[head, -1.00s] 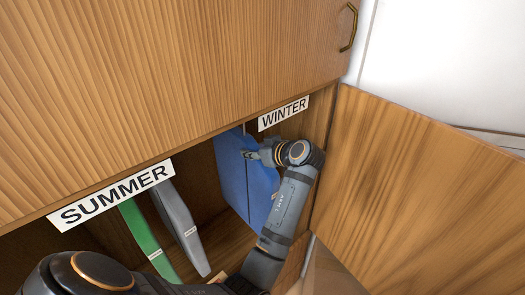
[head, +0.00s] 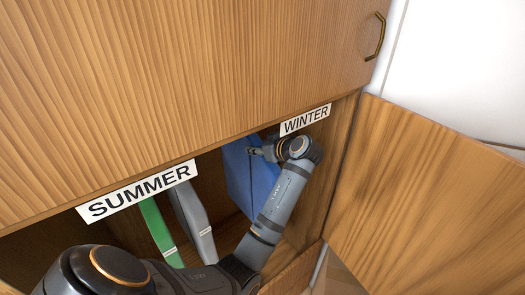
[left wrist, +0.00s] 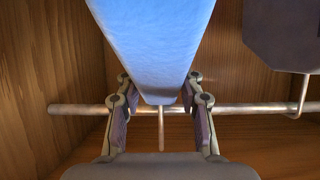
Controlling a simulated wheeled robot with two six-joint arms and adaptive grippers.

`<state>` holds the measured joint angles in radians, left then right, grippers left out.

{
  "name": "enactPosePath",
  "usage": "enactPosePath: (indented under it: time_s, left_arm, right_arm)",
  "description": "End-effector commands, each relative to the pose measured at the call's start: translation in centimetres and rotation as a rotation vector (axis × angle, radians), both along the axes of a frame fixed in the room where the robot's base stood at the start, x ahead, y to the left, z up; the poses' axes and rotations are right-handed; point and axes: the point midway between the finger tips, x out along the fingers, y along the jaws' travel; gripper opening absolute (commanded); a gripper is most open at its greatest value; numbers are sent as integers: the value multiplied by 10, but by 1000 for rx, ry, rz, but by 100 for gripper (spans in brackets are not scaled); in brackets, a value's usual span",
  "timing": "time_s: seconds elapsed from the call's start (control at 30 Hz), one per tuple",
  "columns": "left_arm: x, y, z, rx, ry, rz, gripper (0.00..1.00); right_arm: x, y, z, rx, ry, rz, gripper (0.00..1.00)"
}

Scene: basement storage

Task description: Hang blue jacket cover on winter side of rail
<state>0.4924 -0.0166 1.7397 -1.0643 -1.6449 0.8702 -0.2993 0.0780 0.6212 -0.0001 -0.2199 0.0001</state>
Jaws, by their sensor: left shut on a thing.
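The blue jacket cover (head: 239,180) hangs inside the wardrobe, left of and below the WINTER sign (head: 305,120). My left gripper (head: 257,151) is shut on its narrow upper end. In the left wrist view, the blue cover (left wrist: 152,45) sits between the fingers of my left gripper (left wrist: 160,98). The metal rail (left wrist: 250,108) runs across at the fingertips. A thin hook (left wrist: 161,135) extends from the cover's end at the rail; I cannot tell whether it rests on the rail. My right gripper is out of view.
A green cover (head: 160,232) and a grey cover (head: 194,225) hang under the SUMMER sign (head: 137,190). A dark cover (left wrist: 283,35) hangs by its hook right of the blue one in the wrist view. An open wooden door (head: 435,200) stands at right.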

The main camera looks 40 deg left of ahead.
Motion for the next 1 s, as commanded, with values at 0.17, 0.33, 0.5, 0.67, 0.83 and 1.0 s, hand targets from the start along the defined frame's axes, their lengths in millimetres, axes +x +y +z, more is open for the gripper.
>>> enactPosePath:
  time_s: [0.17,0.33,0.5,0.67,0.83,1.0]
  left_arm:
    - [4,16,3,6,-5,2,0]
    - [7,28,3,6,-5,2,0]
    - [9,33,-7,3,-4,0,0]
    - [9,33,-18,3,-5,1,0]
    - [9,33,-25,3,-5,1,0]
    - [9,33,-28,3,-5,1,0]
  right_arm:
    - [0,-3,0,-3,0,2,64]
    - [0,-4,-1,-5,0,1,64]
    - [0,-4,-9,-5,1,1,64]
    - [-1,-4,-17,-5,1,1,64]
    - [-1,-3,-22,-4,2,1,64]
    - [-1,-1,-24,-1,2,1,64]
